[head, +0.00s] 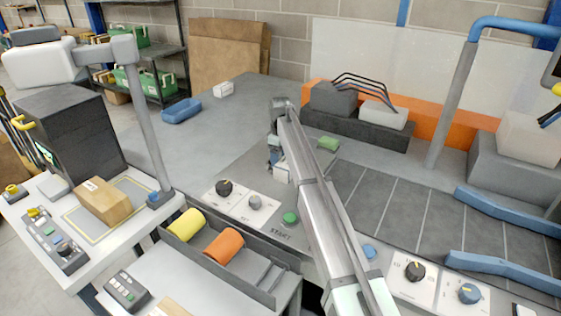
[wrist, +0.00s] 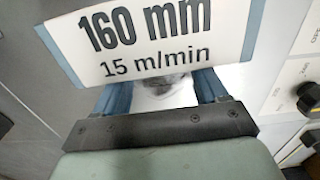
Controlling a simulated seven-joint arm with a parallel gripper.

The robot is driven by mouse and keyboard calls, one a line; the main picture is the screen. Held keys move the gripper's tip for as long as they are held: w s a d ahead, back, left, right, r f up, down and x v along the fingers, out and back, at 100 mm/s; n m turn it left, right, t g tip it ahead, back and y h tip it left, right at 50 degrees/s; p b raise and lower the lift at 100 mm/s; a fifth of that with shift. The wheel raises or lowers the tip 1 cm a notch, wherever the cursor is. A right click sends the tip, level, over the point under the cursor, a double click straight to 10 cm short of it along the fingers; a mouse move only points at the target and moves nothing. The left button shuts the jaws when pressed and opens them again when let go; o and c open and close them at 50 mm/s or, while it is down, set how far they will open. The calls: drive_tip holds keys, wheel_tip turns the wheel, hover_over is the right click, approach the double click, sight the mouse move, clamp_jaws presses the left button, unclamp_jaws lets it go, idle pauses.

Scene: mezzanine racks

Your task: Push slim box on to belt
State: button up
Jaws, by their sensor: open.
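The dark belt (head: 400,207), crossed by pale lines, runs across the right side of the head view. My gripper (head: 276,157) is at the far end of my arm, over the grey table left of the belt. In the wrist view my open gripper (wrist: 162,88) has its blue fingers apart, with their tips partly hidden. A white plate (wrist: 150,38) reading "160 mm 15 m/min" lies across the view in front of the fingers. I cannot pick out the slim box with certainty; my arm and the plate hide part of the area.
A brown carton (head: 102,201) sits on the left bench. Yellow (head: 185,224) and orange (head: 223,246) rolls lie in a grey tray. A small white box (head: 223,89) and blue bin (head: 181,111) are at the back. Blue rails (head: 508,211) edge the belt.

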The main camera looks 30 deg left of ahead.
drive_tip(key=shift+d, duration=0.25)
idle(0.3)
drive_tip(key=shift+d, duration=0.35)
drive_tip(key=shift+d, duration=0.2)
idle(0.3)
drive_tip(key=shift+d, duration=0.4)
drive_tip(key=shift+d, duration=0.2)
drive_tip(key=shift+w+d, duration=0.1)
drive_tip(key=shift+d, duration=0.35)
drive_tip(key=shift+d, duration=0.1)
idle(0.5)
drive_tip(key=shift+d, duration=0.45)
drive_tip(key=shift+d, duration=0.1)
idle(0.3)
